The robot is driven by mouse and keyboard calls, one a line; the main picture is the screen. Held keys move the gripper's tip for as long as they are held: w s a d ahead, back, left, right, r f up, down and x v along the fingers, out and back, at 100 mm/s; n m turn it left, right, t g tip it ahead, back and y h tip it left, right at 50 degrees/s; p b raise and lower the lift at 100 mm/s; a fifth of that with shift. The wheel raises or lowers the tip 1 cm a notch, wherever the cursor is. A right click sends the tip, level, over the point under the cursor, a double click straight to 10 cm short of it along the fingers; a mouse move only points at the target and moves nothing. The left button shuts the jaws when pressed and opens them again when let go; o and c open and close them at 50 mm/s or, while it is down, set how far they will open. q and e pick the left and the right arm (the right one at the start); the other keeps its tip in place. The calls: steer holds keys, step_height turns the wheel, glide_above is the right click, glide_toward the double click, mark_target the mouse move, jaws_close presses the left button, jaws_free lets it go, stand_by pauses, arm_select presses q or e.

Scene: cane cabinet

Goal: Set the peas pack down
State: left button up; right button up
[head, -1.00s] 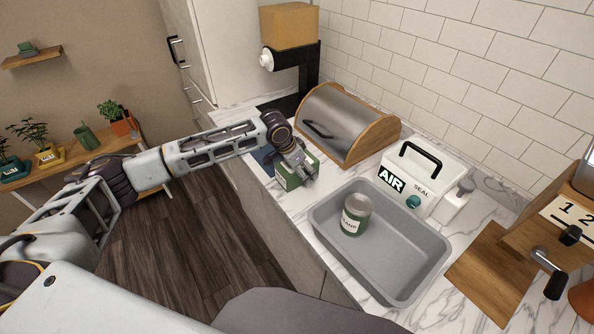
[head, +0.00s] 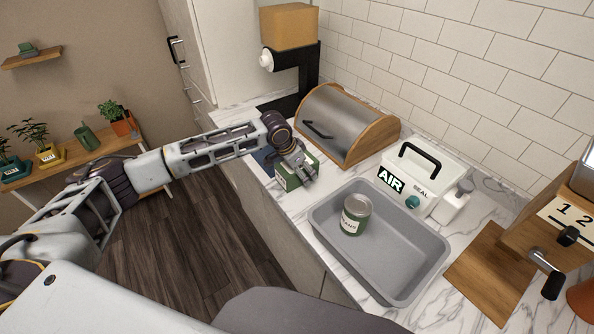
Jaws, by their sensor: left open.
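The peas pack is most likely the green box (head: 287,180) with a pale label, which stands on the counter near its front edge, left of the grey tray. A blue mat (head: 262,160) shows beside it, partly hidden by my arm. My left gripper (head: 301,172) is over the top right of the green box, with its fingers open at the box. Whether the fingers touch the box cannot be told. My right gripper is not in view.
A grey tray (head: 408,234) holds a green can (head: 354,216). Behind are a bread box (head: 340,122) and a white AIR SEAL machine (head: 424,180). A wooden board (head: 489,272) lies at the right. Counter room near the green box is narrow.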

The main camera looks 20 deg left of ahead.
arm_select(q)
steer(key=shift+f, duration=0.1)
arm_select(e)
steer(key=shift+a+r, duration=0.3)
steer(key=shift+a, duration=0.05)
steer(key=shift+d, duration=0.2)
arm_select(q)
steer(key=shift+c, duration=0.4)
steer(key=shift+c, duration=1.3)
steer(key=shift+s+f, duration=0.1)
steer(key=shift+s, duration=0.05)
steer(key=c, duration=0.8)
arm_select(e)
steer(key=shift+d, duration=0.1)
